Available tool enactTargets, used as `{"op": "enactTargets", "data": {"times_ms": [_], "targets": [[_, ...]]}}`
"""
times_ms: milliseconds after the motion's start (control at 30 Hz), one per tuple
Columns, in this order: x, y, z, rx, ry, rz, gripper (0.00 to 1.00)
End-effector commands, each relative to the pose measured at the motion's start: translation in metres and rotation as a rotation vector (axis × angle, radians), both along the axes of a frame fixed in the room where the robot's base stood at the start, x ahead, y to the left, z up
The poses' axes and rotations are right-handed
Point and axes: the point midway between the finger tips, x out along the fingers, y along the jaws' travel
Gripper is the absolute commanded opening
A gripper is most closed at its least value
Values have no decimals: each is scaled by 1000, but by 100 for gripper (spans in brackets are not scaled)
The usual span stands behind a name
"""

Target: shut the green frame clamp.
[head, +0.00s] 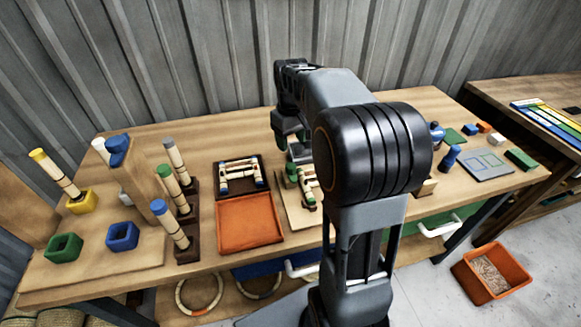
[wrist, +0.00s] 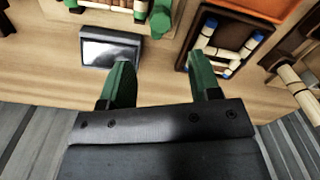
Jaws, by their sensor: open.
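A light wooden board (head: 292,208) holds pale rattan pieces and green parts, partly hidden behind my arm. A green part (head: 291,171) at its back left looks like the green frame clamp; a rounded green piece (wrist: 160,18) shows at the board's edge in the wrist view. I cannot tell whether the clamp is open or shut. My gripper (wrist: 160,63) is open and empty, its two green fingers spread. The green piece lies beyond the fingertips, roughly between them in the picture and apart from them. In the head view my gripper (head: 290,135) hangs behind the board, its fingers hardly visible.
A grey box with a shiny face (wrist: 110,50) stands close by the left finger. A dark tray (head: 243,188) with a rattan frame lies left of the board, and an orange tray (head: 250,222) in front of it. Upright rattan posts (head: 172,190) stand farther left.

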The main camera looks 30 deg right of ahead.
Motion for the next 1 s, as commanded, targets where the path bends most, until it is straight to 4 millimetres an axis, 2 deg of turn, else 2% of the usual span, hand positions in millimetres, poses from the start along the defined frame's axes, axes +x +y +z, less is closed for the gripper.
{"op": "enactTargets", "data": {"times_ms": [33, 200, 500, 700, 1000], "targets": [[-1, 0, -12, 1, 4, 0, 57], [-1, 1, -45, 1, 4, 1, 57], [-1, 1, -88, 1, 2, 1, 57], [0, 1, -101, 0, -1, 1, 57], [0, 1, -104, 0, -1, 1, 57]]}}
